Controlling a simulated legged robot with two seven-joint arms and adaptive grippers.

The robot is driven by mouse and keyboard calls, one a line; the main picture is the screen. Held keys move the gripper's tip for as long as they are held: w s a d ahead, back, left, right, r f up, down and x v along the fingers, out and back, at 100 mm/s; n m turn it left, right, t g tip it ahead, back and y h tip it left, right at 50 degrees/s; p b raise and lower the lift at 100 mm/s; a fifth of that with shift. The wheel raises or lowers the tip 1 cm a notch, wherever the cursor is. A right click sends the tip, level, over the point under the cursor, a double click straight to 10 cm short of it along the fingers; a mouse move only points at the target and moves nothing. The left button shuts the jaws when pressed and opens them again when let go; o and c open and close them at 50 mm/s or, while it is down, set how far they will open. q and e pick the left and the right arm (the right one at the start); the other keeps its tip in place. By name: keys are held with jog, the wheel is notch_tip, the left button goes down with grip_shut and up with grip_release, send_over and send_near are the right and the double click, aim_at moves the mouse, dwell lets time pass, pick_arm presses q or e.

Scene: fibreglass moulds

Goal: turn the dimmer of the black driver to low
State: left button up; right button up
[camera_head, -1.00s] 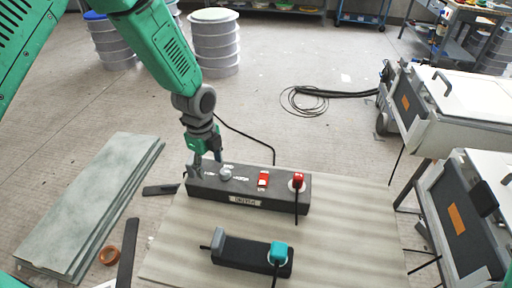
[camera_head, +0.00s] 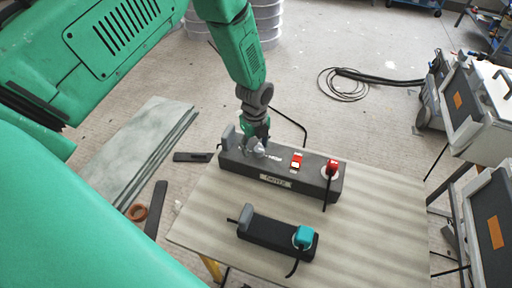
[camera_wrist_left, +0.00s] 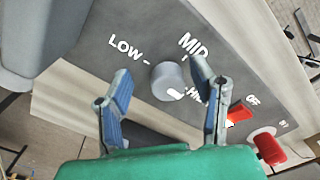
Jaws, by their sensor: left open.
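The black driver (camera_head: 278,172) is a long dark box on the table, with a label on its front. Its round grey dimmer knob (camera_wrist_left: 168,80) also shows in the head view (camera_head: 259,151). In the wrist view LOW and MID are printed around the knob, and a third label is partly hidden by a finger. The knob's white mark points toward that third label. My left gripper (camera_wrist_left: 163,92) is open, with its two fingers on either side of the knob; contact cannot be told. It also shows over the knob in the head view (camera_head: 256,142). My right gripper is not in view.
A red switch (camera_head: 296,161) and a red plug (camera_head: 332,168) sit right of the knob; a grey block (camera_head: 228,137) stands at the driver's left end. A smaller black box (camera_head: 268,234) with a teal plug (camera_head: 303,237) is in front. The table's right side (camera_head: 385,215) is clear.

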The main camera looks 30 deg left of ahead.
pick_arm(q)
jog(key=shift+d+f, duration=0.1)
jog(key=shift+f, duration=0.25)
jog(key=shift+d+f, duration=0.1)
jog(key=shift+d, duration=0.15)
jog(key=shift+d+r, duration=0.25)
jog(key=shift+d, duration=0.6)
jog(key=c, duration=0.6)
jog(key=shift+a, duration=0.2)
jog(key=c, duration=0.5)
jog(key=shift+s+a+f, duration=0.1)
jog(key=shift+a+f, duration=0.15)
jog(key=shift+a, duration=0.4)
jog(key=shift+c, duration=0.2)
jog(key=shift+d+n, duration=0.45)
jog(key=shift+n, duration=0.25)
jog(key=n, duration=0.3)
jog(key=shift+a, duration=0.1)
jog(key=n, duration=0.4)
jog(key=shift+s, duration=0.1)
jog(key=n, duration=0.9)
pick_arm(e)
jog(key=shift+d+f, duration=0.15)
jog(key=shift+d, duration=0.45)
pick_arm(q)
jog(key=shift+n, duration=0.4)
